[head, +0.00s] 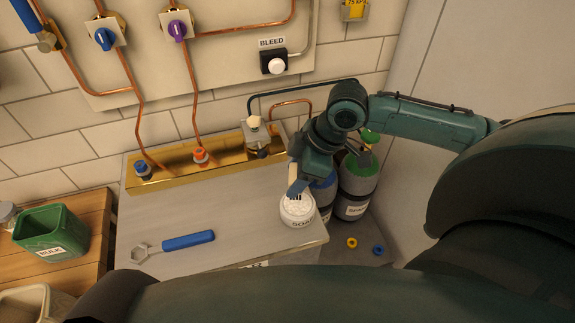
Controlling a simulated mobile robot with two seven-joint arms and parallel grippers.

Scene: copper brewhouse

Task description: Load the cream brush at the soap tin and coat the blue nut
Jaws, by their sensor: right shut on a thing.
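My right gripper (298,186) reaches in from the right and is shut on the cream brush (293,172), of which only a pale strip shows beside the fingers. It is directly over the round white soap tin (297,211), at the bench's right front corner. The brush's lower end looks to be at the tin's white top, but I cannot tell whether it touches. The blue nut (143,169) sits on a fitting at the left end of the brass trough, well away from the brush. My left gripper is not in view.
An orange nut (200,156) sits mid-trough (175,181). A blue-handled wrench (188,241) lies on the bench (225,210). A green BULK bin (50,232) stands left. Gas cylinders (357,187) stand beyond the bench's right edge. Copper pipes (139,118) rise behind the trough.

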